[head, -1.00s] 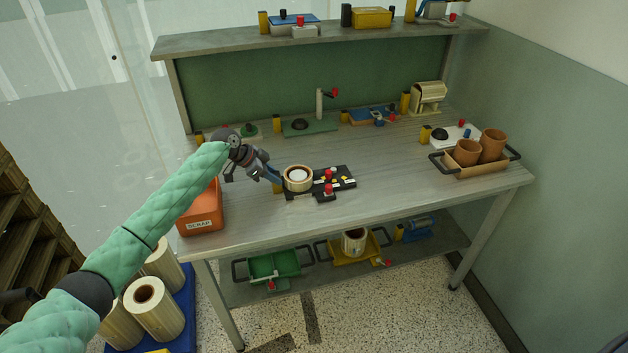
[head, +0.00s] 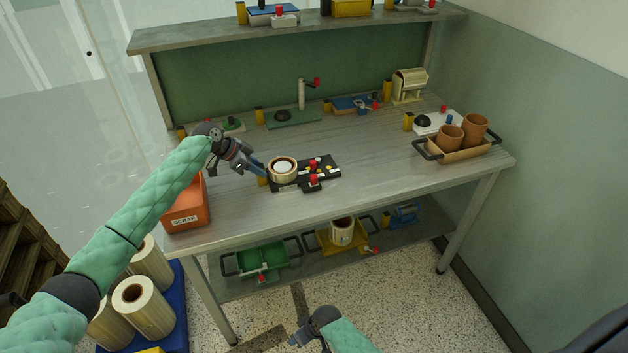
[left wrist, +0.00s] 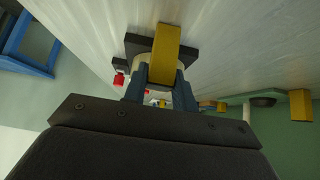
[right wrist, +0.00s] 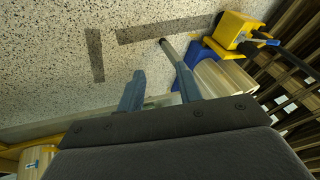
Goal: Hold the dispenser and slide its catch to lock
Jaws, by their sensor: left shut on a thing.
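The dispenser (head: 325,172) is a black base on the workbench, near its front left. It carries a pale roll in a wooden-coloured ring (head: 283,169) and red knobs (head: 313,180). Its yellow grip block (left wrist: 166,45) stands between the fingers of my left gripper (left wrist: 159,88), which is shut on it. In the head view my left gripper (head: 262,170) reaches the dispenser from the left. Which knob is the catch, and its position, I cannot tell. My right gripper (right wrist: 160,90) is open and empty; in the head view it (head: 294,341) is low, over the floor before the bench.
An orange scrap bin (head: 187,214) stands left of the dispenser. A tray (head: 459,157) with two brown cups is at the right. Other fixtures line the back (head: 292,117). Green (head: 262,257) and yellow trays fill the lower shelf. Large rolls (head: 143,304) stand on the floor at left.

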